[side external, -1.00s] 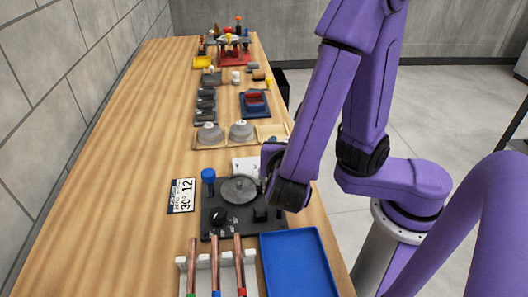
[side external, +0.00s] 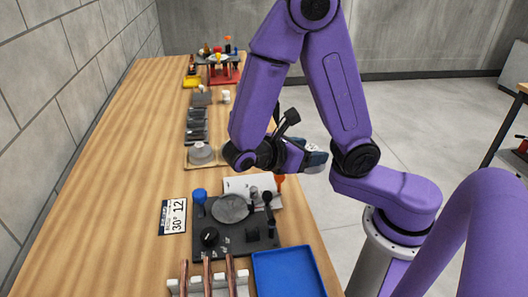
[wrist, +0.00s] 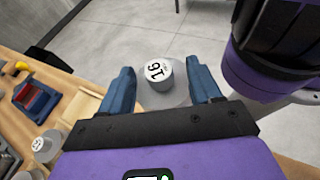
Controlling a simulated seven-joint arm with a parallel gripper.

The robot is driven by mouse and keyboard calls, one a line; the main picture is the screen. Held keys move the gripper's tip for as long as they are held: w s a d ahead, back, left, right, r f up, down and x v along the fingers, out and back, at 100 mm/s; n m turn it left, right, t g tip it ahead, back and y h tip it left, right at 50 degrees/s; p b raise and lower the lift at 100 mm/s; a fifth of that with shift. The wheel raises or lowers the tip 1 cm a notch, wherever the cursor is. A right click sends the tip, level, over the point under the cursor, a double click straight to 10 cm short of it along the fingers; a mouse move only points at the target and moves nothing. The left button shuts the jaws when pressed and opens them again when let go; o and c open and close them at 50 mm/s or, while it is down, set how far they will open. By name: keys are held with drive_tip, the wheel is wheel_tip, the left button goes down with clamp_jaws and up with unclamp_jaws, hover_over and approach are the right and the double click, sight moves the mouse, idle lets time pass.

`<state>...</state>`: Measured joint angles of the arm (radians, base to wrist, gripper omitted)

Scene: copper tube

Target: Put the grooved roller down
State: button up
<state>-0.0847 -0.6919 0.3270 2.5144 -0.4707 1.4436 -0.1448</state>
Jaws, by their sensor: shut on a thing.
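My gripper (side external: 312,158) is held above and beyond the table's right edge in the side view. A wooden tray (wrist: 84,105) shows at left in the wrist view, with a bare area. Two similar grey rollers, one (wrist: 47,144) and another (wrist: 28,175), are near it. The roller's groove is not clear.
A dark bending fixture (side external: 237,240) with a round disc stands on the table (side external: 110,150). A blue tray (side external: 288,272) and copper tubes (side external: 207,278) are in front. A blue block with a red piece (wrist: 37,98) is beyond the wooden tray.

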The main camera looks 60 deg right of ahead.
drive_tip(key=s+d+f+m+g+y, duration=0.4)
drive_tip(key=s+d+m+y, duration=0.1)
drive_tip(key=m+y, duration=0.5)
drive_tip(key=s+d+f+m+g+y, duration=0.3)
drive_tip(key=s+d+m+g+y, duration=0.15)
drive_tip(key=m+y, duration=0.5)
drive_tip(key=w+a+r+m+t+y, duration=0.2)
drive_tip(key=w+a+m+t+y, duration=0.45)
drive_tip(key=m+t, duration=0.7)
drive_tip(key=w+d+r+m+t+h, duration=0.5)
drive_tip(key=w+r+m+t+h, duration=0.15)
drive_tip(key=w+m+t, duration=0.4)
drive_tip(key=shift+m, duration=0.65)
drive_tip(key=w+d+f, duration=0.1)
drive_tip(key=w+f, duration=0.2)
drive_tip(key=w+d+f, duration=0.1)
drive_tip(key=w+f, duration=0.2)
drive_tip(key=w, duration=0.1)
drive_tip(key=w+d+f, duration=0.2)
drive_tip(key=w+f, duration=0.1)
drive_tip(key=w, duration=0.1)
drive_tip(key=shift+w, duration=0.1)
drive_tip(key=shift+w+d+f, duration=0.1)
drive_tip(key=shift+w+f, duration=0.05)
drive_tip(key=shift+f, duration=1.45)
